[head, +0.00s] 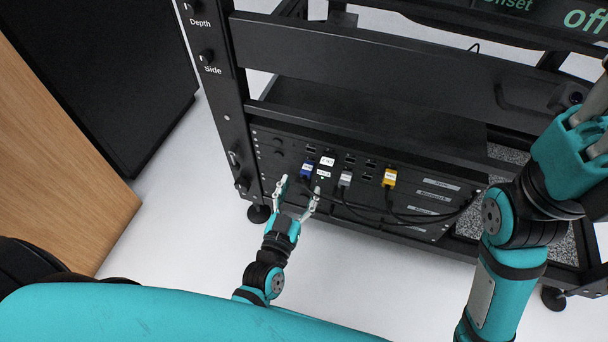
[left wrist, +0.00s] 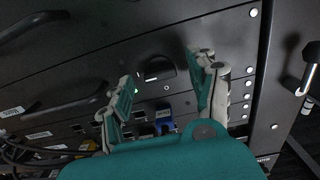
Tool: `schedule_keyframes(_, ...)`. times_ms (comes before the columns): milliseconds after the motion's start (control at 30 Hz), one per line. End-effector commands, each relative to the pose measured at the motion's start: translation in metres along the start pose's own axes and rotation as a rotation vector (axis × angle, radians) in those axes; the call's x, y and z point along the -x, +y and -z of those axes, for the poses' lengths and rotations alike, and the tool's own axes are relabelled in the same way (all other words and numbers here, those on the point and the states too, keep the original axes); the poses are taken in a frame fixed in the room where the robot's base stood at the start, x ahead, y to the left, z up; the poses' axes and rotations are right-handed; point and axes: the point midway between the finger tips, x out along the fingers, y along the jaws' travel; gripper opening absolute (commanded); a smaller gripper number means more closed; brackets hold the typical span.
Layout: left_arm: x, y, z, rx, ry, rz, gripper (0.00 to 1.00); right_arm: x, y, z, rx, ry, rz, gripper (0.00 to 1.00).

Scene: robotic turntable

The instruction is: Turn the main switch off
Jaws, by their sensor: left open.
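A black rounded part like a switch (left wrist: 158,69) sits on the dark rack panel in the left wrist view, beside a small green light (left wrist: 136,91). I cannot read its label or tell its position. In the head view the green light (head: 322,178) shows on the low panel (head: 285,153), near the blue plug (head: 307,170). My left gripper (head: 300,187) is open and empty in front of this panel. In the left wrist view its fingers (left wrist: 164,72) stand on both sides of the black part; contact cannot be told. My right gripper (head: 590,130) is partly cut off at the right edge.
A grey plug (head: 345,179) and a yellow plug (head: 389,178) with black cables sit right of the blue plug. Knobs and handles line the rack's left post (head: 228,110). A wooden panel (head: 60,140) stands at the left. White floor (head: 180,215) is clear in front.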

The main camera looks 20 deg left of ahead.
Motion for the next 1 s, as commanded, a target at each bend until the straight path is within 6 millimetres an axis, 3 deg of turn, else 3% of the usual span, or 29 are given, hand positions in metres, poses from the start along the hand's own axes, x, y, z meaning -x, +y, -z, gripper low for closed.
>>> schedule_keyframes(367,0.0005,0.0009,0.0004,0.0,0.0,0.001,0.6,-0.0033,-0.0007,0.0041,0.001,0.018,0.006,0.0)
schedule_keyframes(800,0.0004,0.0008,0.0004,0.0,0.001,0.001,0.04,-0.0018,-0.0012,0.0034,0.001,0.013,0.01,0.0)
schedule_keyframes(1000,0.0003,0.0007,0.0011,0.012,0.0,0.001,0.04,-0.0036,-0.001,0.003,0.001,0.014,0.01,0.0)
